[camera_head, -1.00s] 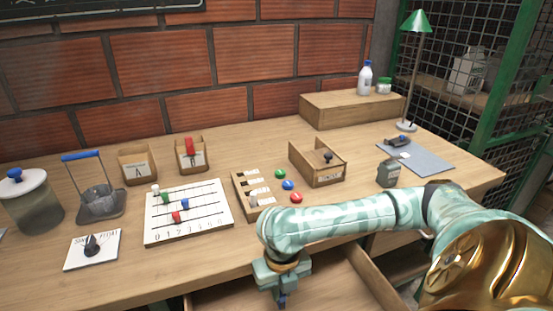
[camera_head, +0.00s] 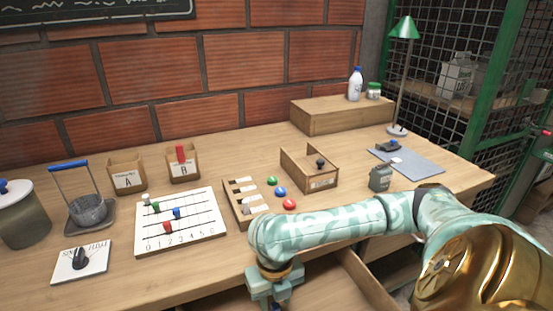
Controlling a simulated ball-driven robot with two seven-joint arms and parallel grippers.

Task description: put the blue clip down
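My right gripper (camera_head: 274,290) points down at the bottom of the picture, above the open drawer in front of the table. A small dark blue piece, which I take for the blue clip (camera_head: 277,307), shows between its fingertips. The gripper appears shut on it. The clip is mostly hidden by the fingers and cut off by the picture's lower edge. I cannot tell whether it touches the drawer floor. My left gripper is not in view.
The open drawer (camera_head: 347,283) lies under my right forearm. A numbered board (camera_head: 205,235) with coloured pegs, a slotted wooden rack (camera_head: 236,211) and green, blue and red buttons stand behind the gripper. A wooden box (camera_head: 322,183) and grey mat (camera_head: 425,164) are farther right.

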